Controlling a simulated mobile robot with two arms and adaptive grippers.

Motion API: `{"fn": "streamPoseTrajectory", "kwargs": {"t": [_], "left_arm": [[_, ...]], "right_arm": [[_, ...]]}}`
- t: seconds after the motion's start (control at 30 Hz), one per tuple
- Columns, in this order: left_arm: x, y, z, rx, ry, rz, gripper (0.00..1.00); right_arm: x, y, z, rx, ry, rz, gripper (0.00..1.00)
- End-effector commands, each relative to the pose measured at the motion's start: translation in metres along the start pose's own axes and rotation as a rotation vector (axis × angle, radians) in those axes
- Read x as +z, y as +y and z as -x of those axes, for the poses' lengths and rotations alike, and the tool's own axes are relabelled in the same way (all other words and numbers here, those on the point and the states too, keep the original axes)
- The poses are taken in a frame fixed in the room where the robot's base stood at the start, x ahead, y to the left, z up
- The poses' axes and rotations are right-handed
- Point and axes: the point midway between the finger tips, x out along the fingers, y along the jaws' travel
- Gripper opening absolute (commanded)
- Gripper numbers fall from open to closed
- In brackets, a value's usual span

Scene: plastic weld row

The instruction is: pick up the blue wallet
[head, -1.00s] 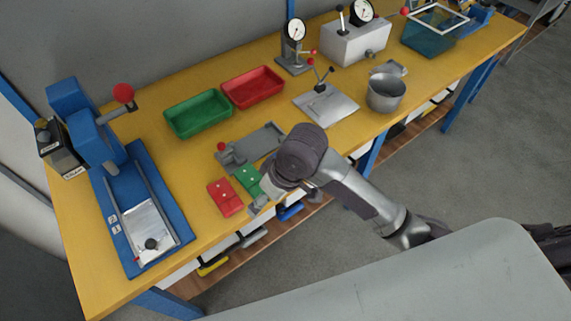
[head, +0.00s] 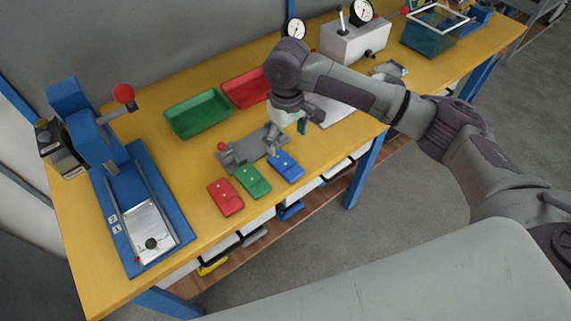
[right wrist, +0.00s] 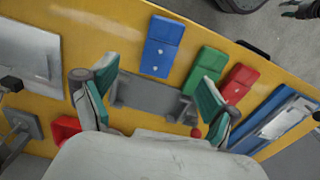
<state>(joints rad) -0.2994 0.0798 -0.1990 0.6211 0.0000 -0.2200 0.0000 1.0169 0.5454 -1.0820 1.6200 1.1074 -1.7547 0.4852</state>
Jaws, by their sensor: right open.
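The blue wallet (head: 286,165) lies flat on the yellow bench near its front edge, at the right end of a row with the green wallet (head: 253,181) and the red wallet (head: 226,197). My right gripper (head: 287,134) is open and empty above the grey fixture plate, just behind the blue wallet. In the right wrist view the blue wallet (right wrist: 162,46) shows whole, beyond and roughly between the spread fingertips (right wrist: 160,72), apart from them.
The grey fixture (head: 246,150) with a red knob lies behind the wallets. Green (head: 198,113) and red (head: 244,88) trays stand farther back. A blue press (head: 140,205) stands at the left. The gauge block (head: 352,40) is at the back right.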

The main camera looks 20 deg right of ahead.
Motion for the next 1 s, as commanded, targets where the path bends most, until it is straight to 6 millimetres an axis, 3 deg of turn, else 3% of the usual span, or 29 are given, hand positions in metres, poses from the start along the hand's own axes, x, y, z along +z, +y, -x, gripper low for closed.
{"fn": "streamPoseTrajectory", "kwargs": {"t": [0.13, 0.4, 0.7, 1.0], "left_arm": [[0.0, 0.0, 0.002, 0.0, -0.001, -0.001, 0.4], [0.0, 0.0, 0.004, 0.0, -0.002, -0.002, 0.4], [0.0, 0.0, 0.01, 0.001, -0.002, -0.002, 0.4], [0.0, 0.0, 0.01, 0.001, -0.002, -0.002, 0.4]], "right_arm": [[0.0, 0.0, -0.027, 0.0, -0.002, 0.0, 0.88], [-0.001, -0.001, -0.048, 0.001, 0.0, 0.001, 0.88], [-0.003, -0.002, -0.089, 0.001, 0.001, 0.001, 0.88], [-0.003, -0.002, -0.094, 0.001, 0.003, 0.002, 0.86]]}}
